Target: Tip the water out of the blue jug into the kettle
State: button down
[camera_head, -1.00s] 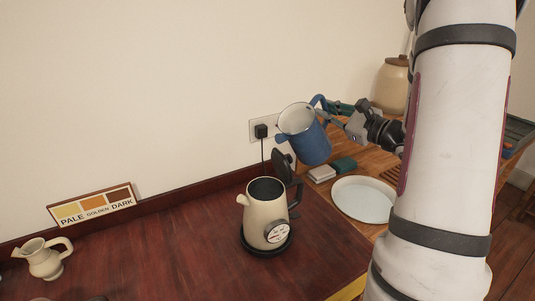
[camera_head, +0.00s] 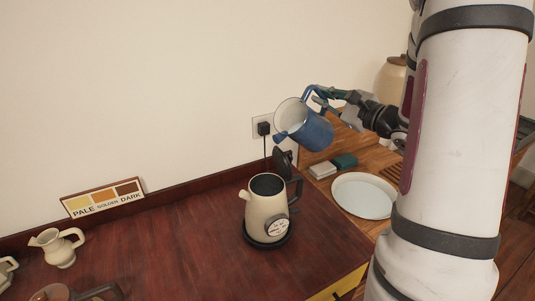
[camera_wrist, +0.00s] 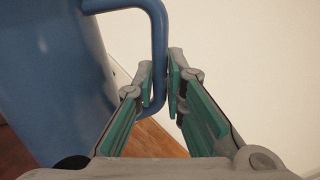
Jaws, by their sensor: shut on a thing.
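The blue jug (camera_head: 312,132) is held in the air above and a little to the right of the kettle, tilted with its mouth toward the left and the camera. Pale water seems to show inside its mouth. My gripper (camera_head: 318,94) is shut on the jug's handle; the wrist view shows the blue handle (camera_wrist: 158,50) between the green-padded fingers (camera_wrist: 160,88). The cream kettle (camera_head: 266,211) stands upright on its dark base, open at the top, spout to the left and black handle to the right. No stream of water shows between jug and kettle.
A round pale plate (camera_head: 363,196) and small boxes (camera_head: 322,169) lie right of the kettle. A plug (camera_head: 264,128) sits in the wall socket behind. A cream pitcher (camera_head: 62,248) and a colour sign (camera_head: 103,198) stand left. The dark counter (camera_head: 170,240) between is clear.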

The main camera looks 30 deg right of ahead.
aim_at(310, 87)
jog(key=shift+s+a+r+n+p, duration=0.1)
jog(key=shift+a+r+n+p, duration=0.2)
jog(key=shift+r+n+p, duration=0.25)
jog(key=shift+a+r+n+p, duration=0.2)
jog(key=shift+a+r+n, duration=0.1)
jog(key=shift+r, duration=0.3)
jog(key=shift+s+a+r+n+p, duration=0.1)
jog(key=shift+a+r+n+p, duration=0.2)
jog(key=shift+r+n+p, duration=0.25)
dwell(0.8)
jog(key=shift+s+a+r+n+p, duration=0.1)
jog(key=shift+a+r+n+p, duration=0.6)
jog(key=shift+a+r, duration=0.25)
dwell(2.2)
jog(key=shift+s+a+r+n+b, duration=0.1)
jog(key=shift+a+r+n+b, duration=0.2)
jog(key=shift+a, duration=0.2)
jog(key=shift+s+a+r+n+b, duration=0.15)
jog(key=shift+a+r+n, duration=0.15)
jog(key=shift+a, duration=0.15)
dwell(1.4)
